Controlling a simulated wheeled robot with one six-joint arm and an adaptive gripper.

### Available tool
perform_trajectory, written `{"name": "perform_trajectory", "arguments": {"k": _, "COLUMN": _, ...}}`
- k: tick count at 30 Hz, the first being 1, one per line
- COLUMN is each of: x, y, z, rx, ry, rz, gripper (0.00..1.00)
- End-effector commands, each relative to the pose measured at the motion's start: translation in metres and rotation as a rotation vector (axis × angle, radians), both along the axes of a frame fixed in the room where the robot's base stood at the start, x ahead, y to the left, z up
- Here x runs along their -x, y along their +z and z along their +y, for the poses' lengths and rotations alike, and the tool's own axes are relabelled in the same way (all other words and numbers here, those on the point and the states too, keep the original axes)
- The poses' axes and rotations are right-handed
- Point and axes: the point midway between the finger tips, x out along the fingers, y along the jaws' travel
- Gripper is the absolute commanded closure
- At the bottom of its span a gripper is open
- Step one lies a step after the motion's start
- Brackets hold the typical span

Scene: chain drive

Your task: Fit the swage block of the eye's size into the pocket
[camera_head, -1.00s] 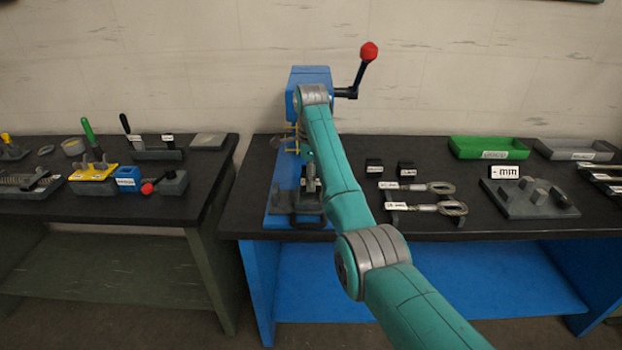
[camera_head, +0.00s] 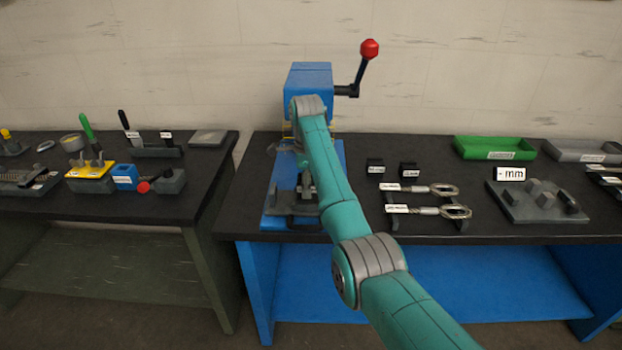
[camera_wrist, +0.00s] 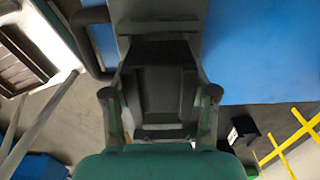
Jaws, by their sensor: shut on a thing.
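My gripper (camera_wrist: 160,98) shows in the wrist view, with one finger on each side of a dark block (camera_wrist: 160,85). It is shut on this block, low over the grey bed of the blue press (camera_head: 310,78). The pocket is hidden by the block and gripper, so I cannot tell whether the block is in it. In the head view my arm covers most of the gripper. Two black blocks with white labels, a left one (camera_head: 375,166) and a right one (camera_head: 409,169), stand right of the press. Two wire-rope eyes, a rear one (camera_head: 445,190) and a front one (camera_head: 456,211), lie on rests.
A red-knobbed crank (camera_head: 369,50) rises at the press's right. A green tray (camera_head: 495,148), a grey tray (camera_head: 580,151) and a grey plate with pegs and an "mm" sign (camera_head: 512,174) stand farther right. The left bench (camera_head: 140,208) holds several tools, across a gap.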

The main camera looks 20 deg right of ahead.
Motion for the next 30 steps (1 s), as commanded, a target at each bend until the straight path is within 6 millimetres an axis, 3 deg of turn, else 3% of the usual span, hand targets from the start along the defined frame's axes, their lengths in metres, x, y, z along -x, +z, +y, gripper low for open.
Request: {"name": "perform_trajectory", "arguments": {"k": 30, "x": -0.0004, "y": -0.0105, "z": 0.0055, "rx": 0.0, "ry": -0.001, "rz": -0.004, "gripper": 1.0}}
